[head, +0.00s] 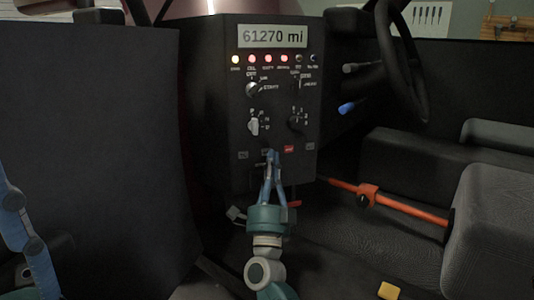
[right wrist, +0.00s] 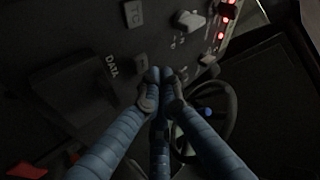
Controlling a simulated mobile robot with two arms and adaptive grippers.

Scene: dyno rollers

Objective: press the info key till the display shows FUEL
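The display (head: 273,36) at the top of the dark console reads "61270 mi". A row of small keys crosses the console's lower part. The far-left key (head: 243,155) also shows in the right wrist view (right wrist: 133,13), and the second key (right wrist: 141,62) is right beside my fingertips. The key markings are too small to read, so I cannot tell which is the info key. My right gripper (head: 271,154) has its blue fingers together and empty, its tips at the key row; contact is unclear. In the right wrist view its tips (right wrist: 161,78) meet. A blue jointed part of my left arm shows at the lower left.
Above the keys are knobs (head: 254,125) and a row of lamps (head: 268,58), several lit. A red key (head: 289,149) sits right of my fingertips. An orange bar (head: 367,194), steering wheel (head: 398,60) and seat (head: 490,225) lie right. A dark panel (head: 90,140) stands left.

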